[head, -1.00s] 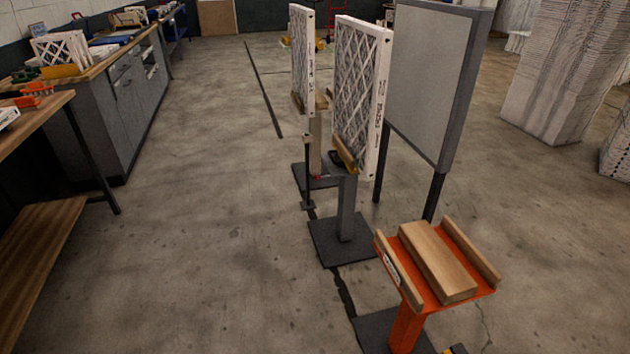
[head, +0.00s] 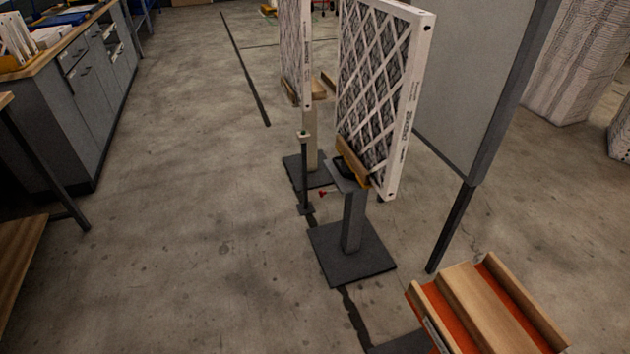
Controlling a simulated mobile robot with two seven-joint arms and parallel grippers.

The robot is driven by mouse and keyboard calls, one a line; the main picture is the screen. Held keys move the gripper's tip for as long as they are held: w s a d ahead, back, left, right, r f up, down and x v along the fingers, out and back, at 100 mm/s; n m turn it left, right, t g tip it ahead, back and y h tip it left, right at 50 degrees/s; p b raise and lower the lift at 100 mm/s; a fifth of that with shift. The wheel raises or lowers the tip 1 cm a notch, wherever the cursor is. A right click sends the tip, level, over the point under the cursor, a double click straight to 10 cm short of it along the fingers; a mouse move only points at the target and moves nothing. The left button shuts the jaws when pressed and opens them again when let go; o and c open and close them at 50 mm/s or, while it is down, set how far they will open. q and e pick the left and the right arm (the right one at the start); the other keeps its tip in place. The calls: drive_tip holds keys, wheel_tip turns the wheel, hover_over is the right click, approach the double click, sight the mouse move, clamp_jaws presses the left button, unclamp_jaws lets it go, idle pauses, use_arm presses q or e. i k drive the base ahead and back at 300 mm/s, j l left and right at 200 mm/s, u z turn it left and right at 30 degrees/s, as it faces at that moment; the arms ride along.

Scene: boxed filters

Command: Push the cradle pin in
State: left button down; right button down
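A white-framed pleated filter (head: 402,110) stands upright in a wooden cradle (head: 352,162) on a grey post stand (head: 353,222). A small red part (head: 322,194), perhaps the pin, shows just left of that post, beside a thin dark upright rod (head: 305,175). It is too small to tell how far in it sits. A second filter (head: 295,50) stands behind on another post with a wooden holder (head: 318,90). Neither of my grippers is in view.
An orange stand with wooden rails (head: 482,310) is at the lower right, cut off by the frame. A grey framed panel (head: 478,90) stands behind the filter. Grey cabinets (head: 95,90) line the left. The floor (head: 190,220) between is clear.

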sight(321, 194)
drive_tip(key=i+j, duration=0.2)
drive_tip(key=i, duration=0.25)
drive_tip(key=i+j, duration=0.2)
drive_tip(key=i, duration=0.25)
drive_tip(key=i+j+z, duration=0.1)
drive_tip(key=i, duration=0.3)
drive_tip(key=j, duration=0.1)
